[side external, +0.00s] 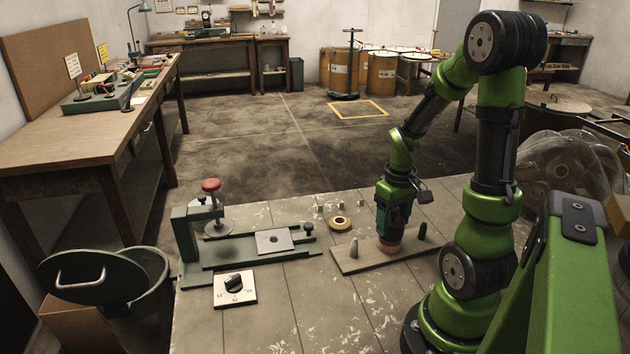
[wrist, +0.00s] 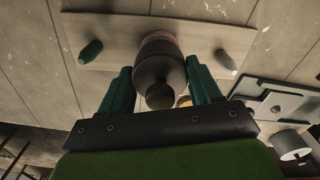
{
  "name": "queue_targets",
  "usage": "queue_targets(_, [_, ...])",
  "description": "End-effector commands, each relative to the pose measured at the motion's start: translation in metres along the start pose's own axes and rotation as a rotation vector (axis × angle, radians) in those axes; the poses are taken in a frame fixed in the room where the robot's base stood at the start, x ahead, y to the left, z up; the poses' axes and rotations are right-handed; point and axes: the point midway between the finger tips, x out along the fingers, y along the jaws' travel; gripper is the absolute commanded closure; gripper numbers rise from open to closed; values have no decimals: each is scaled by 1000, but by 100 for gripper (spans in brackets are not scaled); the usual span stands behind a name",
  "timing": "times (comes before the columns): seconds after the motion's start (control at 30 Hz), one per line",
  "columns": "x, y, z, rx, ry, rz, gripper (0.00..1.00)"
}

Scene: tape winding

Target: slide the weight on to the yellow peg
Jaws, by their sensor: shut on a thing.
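The weight (wrist: 158,66), a dark rounded body with a knob and a reddish-brown base, is between the two green fingers of my gripper (wrist: 160,74) in the wrist view. My gripper (side external: 391,232) is shut on it, and its reddish base (side external: 388,247) shows low at the board in the side view. The wooden board (side external: 372,263) carries a green peg (side external: 422,231) and a pale grey-white peg (side external: 353,248), one on each side of the weight. No yellow peg shows; whether one is hidden under the weight, I cannot tell.
A tape roll (side external: 340,222) and small blocks lie behind the board. A green winding fixture (side external: 215,256) with a red-topped post (side external: 211,186) stands left, with a dial box (side external: 234,288) before it. The table front between dial box and arm is clear.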

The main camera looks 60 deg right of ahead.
Motion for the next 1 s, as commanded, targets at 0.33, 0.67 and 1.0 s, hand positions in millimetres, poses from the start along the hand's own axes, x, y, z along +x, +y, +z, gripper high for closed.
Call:
queue_targets(0.33, [-1,0,0,0,2,1,8])
queue_targets(0.67, [0,0,0,0,0,0,0])
queue_targets(1.0, [0,0,0,0,0,0,0])
